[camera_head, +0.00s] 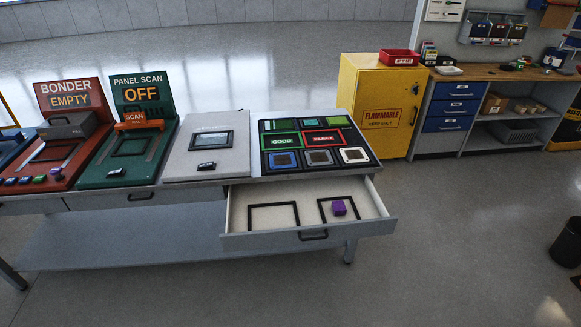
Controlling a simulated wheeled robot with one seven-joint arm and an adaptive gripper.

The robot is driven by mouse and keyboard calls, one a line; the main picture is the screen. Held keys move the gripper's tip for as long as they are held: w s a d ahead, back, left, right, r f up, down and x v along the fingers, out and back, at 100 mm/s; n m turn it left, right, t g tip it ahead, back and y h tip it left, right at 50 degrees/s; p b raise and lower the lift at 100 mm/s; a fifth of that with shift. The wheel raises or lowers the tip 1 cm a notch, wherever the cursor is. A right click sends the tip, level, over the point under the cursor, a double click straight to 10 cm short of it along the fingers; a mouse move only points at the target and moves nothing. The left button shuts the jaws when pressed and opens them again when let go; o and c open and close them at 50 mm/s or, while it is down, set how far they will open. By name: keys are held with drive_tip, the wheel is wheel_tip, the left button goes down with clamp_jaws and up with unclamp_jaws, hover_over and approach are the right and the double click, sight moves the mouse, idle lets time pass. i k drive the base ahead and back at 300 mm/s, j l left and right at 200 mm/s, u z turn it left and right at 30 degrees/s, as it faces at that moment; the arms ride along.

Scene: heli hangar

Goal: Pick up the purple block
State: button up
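The purple block (339,208) is a small block lying in the open drawer (272,240) of the grey workbench. It sits on the drawer floor within the right one of two black square outlines. The left outline is empty. The block stands clear of the drawer walls. My gripper is not in view.
On the bench above are a black tray with coloured squares (319,138), a grey panel (175,170), a green PANEL SCAN station (100,177) and a red BONDER station (38,180). A yellow cabinet (357,100) stands behind. The floor in front is clear; a black bin (567,243) stands right.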

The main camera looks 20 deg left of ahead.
sight(339, 208)
drive_tip(key=i+j+u, duration=0.35)
drive_tip(key=i, duration=0.2)
drive_tip(key=i+j+u, duration=0.3)
drive_tip(key=i, duration=0.25)
drive_tip(key=i+u, duration=0.35)
drive_tip(key=i, duration=0.25)
